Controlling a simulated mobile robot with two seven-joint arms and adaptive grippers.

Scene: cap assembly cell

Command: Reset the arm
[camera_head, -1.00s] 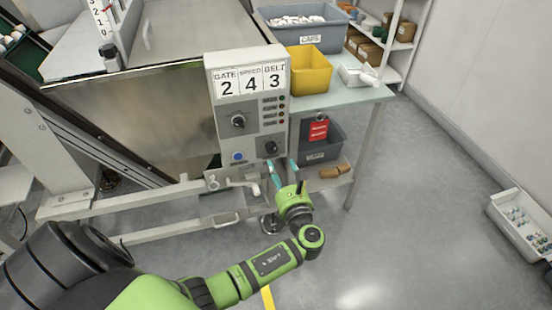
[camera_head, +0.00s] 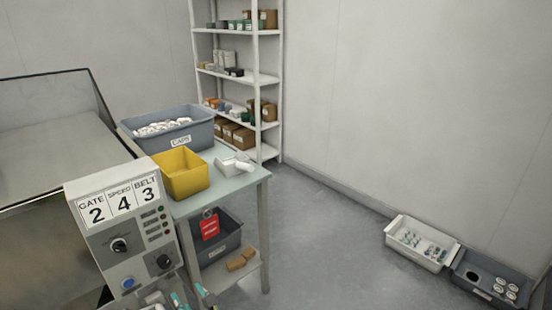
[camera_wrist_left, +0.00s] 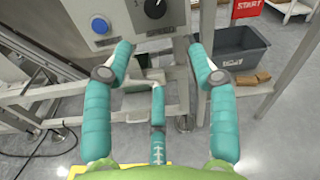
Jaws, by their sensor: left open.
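My left gripper (camera_head: 191,298) shows at the bottom edge of the head view, in front of the control panel's lower right corner. Its teal fingers are spread and empty in the left wrist view (camera_wrist_left: 159,58), with a third teal finger (camera_wrist_left: 157,122) between them. The control panel (camera_head: 98,238) reads gate 2, speed 4, belt 3. It has black knobs and a blue button (camera_head: 127,284). In the left wrist view the panel's blue button (camera_wrist_left: 100,25) and lower knob (camera_wrist_left: 155,8) lie beyond the fingertips. My right gripper is not in view.
A table (camera_head: 237,184) carries a grey caps bin (camera_head: 196,130), a yellow bin (camera_head: 181,181) and a white scoop-like item (camera_head: 236,164). A dark bin (camera_head: 232,240) sits on its lower shelf. Shelving (camera_head: 256,75) stands behind. Two crates (camera_head: 408,258) lie on the floor at right; floor between is clear.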

